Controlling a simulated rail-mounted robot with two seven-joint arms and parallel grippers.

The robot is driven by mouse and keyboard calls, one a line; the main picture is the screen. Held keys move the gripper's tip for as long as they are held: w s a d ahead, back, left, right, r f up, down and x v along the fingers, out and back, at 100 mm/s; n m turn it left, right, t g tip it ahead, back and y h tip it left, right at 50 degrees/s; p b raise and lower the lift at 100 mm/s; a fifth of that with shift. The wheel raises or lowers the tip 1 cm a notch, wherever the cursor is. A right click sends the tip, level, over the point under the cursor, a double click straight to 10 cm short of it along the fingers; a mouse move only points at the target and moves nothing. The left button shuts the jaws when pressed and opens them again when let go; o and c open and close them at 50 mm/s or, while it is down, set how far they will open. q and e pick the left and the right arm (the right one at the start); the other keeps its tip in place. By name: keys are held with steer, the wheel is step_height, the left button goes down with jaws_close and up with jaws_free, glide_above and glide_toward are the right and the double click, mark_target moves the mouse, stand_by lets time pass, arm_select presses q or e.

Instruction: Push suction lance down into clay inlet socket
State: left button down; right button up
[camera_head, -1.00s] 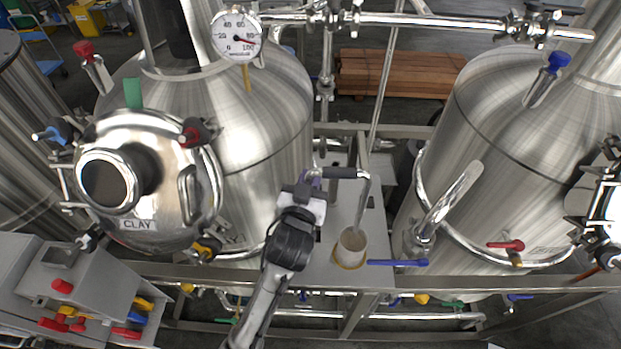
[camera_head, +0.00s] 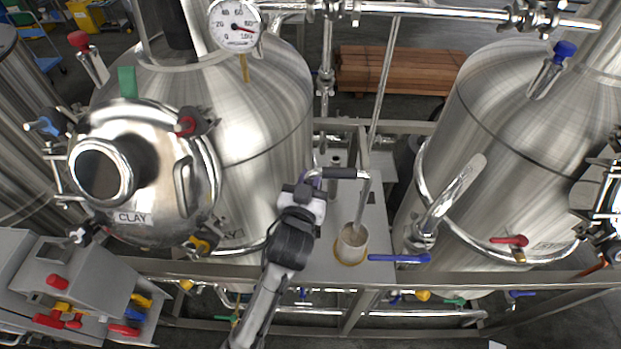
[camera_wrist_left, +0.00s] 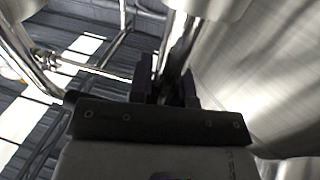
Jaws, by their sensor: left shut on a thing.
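The suction lance is a bent metal tube with a black grip (camera_head: 340,173). Its tube (camera_head: 364,197) turns down at the right, and its lower end meets the mouth of a small metal cup-like socket (camera_head: 351,247) with a yellowish ring at its base. How deep it sits inside is hidden. My left gripper (camera_head: 312,178) is shut on the lance at the left end of the grip. In the left wrist view the dark fingers (camera_wrist_left: 165,88) close around a part that is hard to make out. My right gripper is not in view.
The steel clay tank (camera_head: 240,130) with its labelled hatch stands left, another steel tank (camera_head: 530,150) right. A blue-handled valve (camera_head: 400,258) lies just right of the socket. A pressure gauge (camera_head: 235,25) and pipes (camera_head: 430,12) cross above. A valve box (camera_head: 75,285) stands front left.

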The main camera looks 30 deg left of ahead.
arm_select(q)
steer(key=shift+f, duration=0.45)
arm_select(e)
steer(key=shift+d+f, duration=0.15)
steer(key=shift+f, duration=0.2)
arm_select(q)
steer(key=shift+f+b, duration=1.15)
steer(key=shift+f, duration=0.1)
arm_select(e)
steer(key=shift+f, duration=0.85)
arm_select(q)
steer(key=c, duration=1)
jaws_free()
steer(key=shift+f, duration=0.1)
